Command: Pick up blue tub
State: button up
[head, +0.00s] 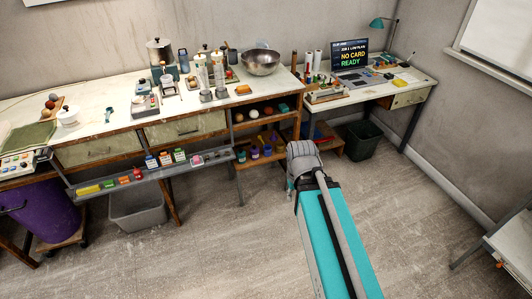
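A small white tub with a blue front (151,162) stands at the left end of a row of small tubs on the narrow rail shelf along the front of the long bench. A red-fronted tub (165,158) and a green-fronted tub (180,155) stand to its right. Several small blue or purple pots (254,153) stand on the low shelf further right; they are too small to tell apart well. I cannot tell which of these is the blue tub.
The long bench (95,112) holds jars, bottles and a metal bowl (260,62). A grey bin (137,208) and a purple barrel (42,215) stand beneath it. A dark bin (361,140) is under the right desk. The floor in front is clear.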

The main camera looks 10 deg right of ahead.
aim_at(267, 151)
jog(key=u, duration=0.35)
jog(key=i, duration=1.05)
jog(key=z, duration=0.45)
